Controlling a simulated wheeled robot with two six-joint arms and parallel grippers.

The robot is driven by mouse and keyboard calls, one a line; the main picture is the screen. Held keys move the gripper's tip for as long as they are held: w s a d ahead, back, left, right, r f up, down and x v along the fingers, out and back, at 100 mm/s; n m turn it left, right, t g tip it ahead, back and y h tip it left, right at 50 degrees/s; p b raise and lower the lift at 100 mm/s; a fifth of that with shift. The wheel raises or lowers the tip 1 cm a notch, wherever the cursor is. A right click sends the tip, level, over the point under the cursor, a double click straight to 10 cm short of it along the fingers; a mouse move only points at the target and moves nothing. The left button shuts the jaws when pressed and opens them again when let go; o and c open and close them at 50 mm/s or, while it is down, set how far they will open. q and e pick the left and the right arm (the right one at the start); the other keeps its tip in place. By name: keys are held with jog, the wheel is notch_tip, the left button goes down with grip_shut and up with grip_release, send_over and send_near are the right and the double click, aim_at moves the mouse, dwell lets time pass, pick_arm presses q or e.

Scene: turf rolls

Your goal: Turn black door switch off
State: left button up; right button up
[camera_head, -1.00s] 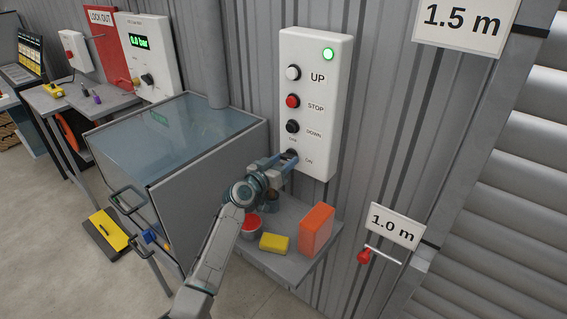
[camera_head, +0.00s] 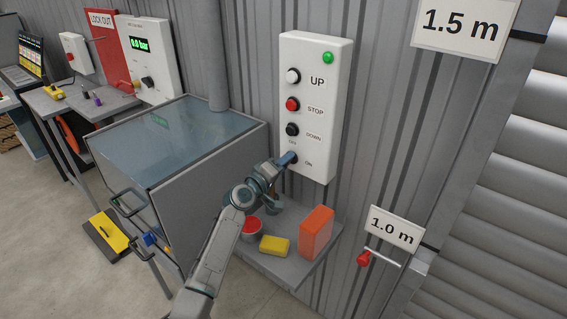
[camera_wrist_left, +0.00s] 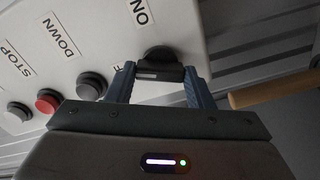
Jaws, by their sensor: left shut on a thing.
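The white control box (camera_head: 322,60) hangs on the corrugated wall. Its black door switch (camera_head: 294,158) is the lowest control, with an OFF label above it and an ON label to its right. My left gripper (camera_head: 286,161) reaches it from the lower left and is shut on it. In the left wrist view my left gripper (camera_wrist_left: 160,86) has a finger on each side of the black switch knob (camera_wrist_left: 158,63). The green lamp (camera_head: 328,57) at the box's top looks dull. The fingers partly hide the switch. My right gripper is in neither view.
A shelf (camera_head: 262,262) below the box holds an orange block (camera_head: 316,232), a yellow sponge-like block (camera_head: 274,245) and a red-topped can (camera_head: 251,225). A glass-topped cabinet (camera_head: 185,130) stands left. A red-knobbed lever (camera_head: 364,258) is at lower right.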

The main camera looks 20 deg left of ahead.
pick_arm(q)
jog(key=n+p, duration=0.1)
jog(key=n, duration=0.3)
jog(key=shift+n, duration=0.4)
dwell(0.4)
jog(key=o, duration=1)
jog(key=b+v, duration=0.1)
jog(key=v, duration=1)
